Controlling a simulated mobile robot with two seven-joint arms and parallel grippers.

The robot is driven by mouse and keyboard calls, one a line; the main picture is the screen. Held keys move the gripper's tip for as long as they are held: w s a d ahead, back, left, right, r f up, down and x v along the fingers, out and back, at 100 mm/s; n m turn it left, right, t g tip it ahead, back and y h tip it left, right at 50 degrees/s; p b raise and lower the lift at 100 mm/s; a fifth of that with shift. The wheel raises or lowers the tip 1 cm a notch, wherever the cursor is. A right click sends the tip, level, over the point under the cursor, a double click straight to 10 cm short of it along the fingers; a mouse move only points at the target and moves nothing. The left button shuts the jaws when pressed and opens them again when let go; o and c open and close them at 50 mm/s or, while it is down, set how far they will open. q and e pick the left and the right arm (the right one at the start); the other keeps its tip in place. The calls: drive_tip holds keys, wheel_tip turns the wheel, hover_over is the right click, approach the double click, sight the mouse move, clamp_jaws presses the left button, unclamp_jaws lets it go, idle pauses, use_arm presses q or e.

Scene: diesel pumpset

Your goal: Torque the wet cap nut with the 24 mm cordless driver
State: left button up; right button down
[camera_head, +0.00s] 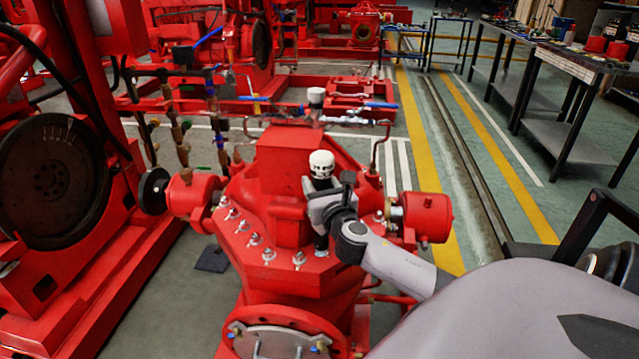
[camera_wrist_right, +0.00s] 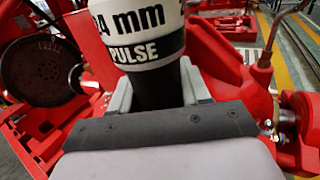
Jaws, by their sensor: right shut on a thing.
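The cordless driver (camera_head: 321,163) stands about upright over the red pump casing, with a white top and a dark body. In the right wrist view its white and black collar (camera_wrist_right: 140,30) reads "24 mm PULSE". My right gripper (camera_head: 322,192) is shut on the driver's dark body; its fingers (camera_wrist_right: 157,92) sit on both sides of it. The driver's lower end (camera_head: 321,243) is at the casing's flange; I cannot tell whether it is seated on a nut. Several silver cap nuts (camera_head: 268,256) line the flange to its left. Which one is wet cannot be told. My left gripper is not in view.
The red casing (camera_head: 285,185) rises just left of and behind the driver. A red cylinder (camera_head: 427,217) is at its right, and another red housing (camera_head: 193,196) at the left. Thin pipes (camera_head: 381,145) run behind. A workbench (camera_head: 570,65) stands far right; the floor between is clear.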

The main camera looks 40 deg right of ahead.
sight(319, 159)
drive_tip(key=shift+s+f+b, duration=0.1)
drive_tip(key=shift+f+b, duration=0.2)
drive_tip(key=shift+f, duration=0.25)
idle(1.6)
wheel_tip(319, 159, up, 2)
drive_tip(key=shift+p, duration=1.1)
wheel_tip(319, 159, up, 3)
drive_tip(key=shift+f+p, duration=0.15)
drive_tip(key=shift+p, duration=1.1)
drive_tip(key=shift+r+p, duration=1.5)
drive_tip(key=shift+p, duration=0.05)
drive_tip(key=shift+f, duration=0.1)
